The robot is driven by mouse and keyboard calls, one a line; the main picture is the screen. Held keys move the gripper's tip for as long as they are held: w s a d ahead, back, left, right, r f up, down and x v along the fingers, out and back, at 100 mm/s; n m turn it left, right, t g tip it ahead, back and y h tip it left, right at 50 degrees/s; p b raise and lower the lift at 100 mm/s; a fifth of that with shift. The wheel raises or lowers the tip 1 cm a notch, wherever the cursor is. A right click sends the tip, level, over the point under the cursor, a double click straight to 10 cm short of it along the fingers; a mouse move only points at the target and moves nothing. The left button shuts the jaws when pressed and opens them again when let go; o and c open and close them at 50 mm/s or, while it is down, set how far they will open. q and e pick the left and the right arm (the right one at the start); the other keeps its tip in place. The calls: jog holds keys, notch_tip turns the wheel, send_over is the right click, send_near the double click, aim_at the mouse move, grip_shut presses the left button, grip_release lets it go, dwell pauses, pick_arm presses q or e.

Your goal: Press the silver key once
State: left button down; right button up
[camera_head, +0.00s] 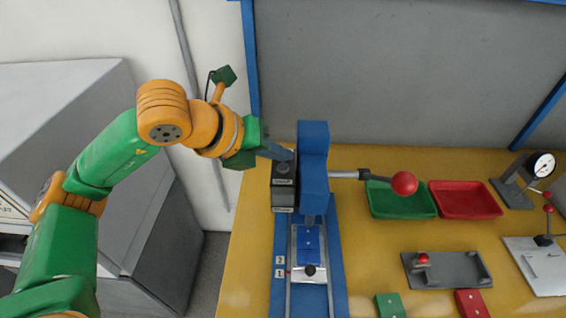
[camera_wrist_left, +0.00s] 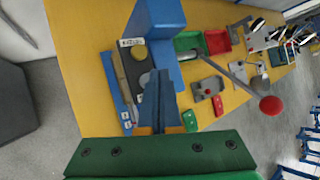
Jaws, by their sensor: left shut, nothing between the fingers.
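A dark box (camera_head: 284,195) stands against the left side of the blue press (camera_head: 314,165). A round grey, silver-looking key (camera_head: 283,168) shows on its top. My left gripper (camera_head: 287,154) is shut and empty, its fingertips close to this key in the head view; I cannot tell whether they touch. In the left wrist view, the shut fingers (camera_wrist_left: 158,82) point toward the box. A yellowish round part (camera_wrist_left: 138,52) and a darker grey round part (camera_wrist_left: 144,80) show there, the grey one beside the fingertips. My right gripper is not in view.
The press lever ends in a red ball (camera_head: 404,184) sticking out to the right. A blue slide (camera_head: 309,245) lies in front of the press. A grey fixture (camera_head: 446,270) and gauge (camera_head: 543,165) stand right.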

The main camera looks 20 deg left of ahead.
pick_arm(q)
jog(key=shift+r, duration=0.1)
notch_tip(320, 180, up, 5)
jog(key=p, duration=0.3)
jog(key=shift+p, duration=0.4)
dwell(0.4)
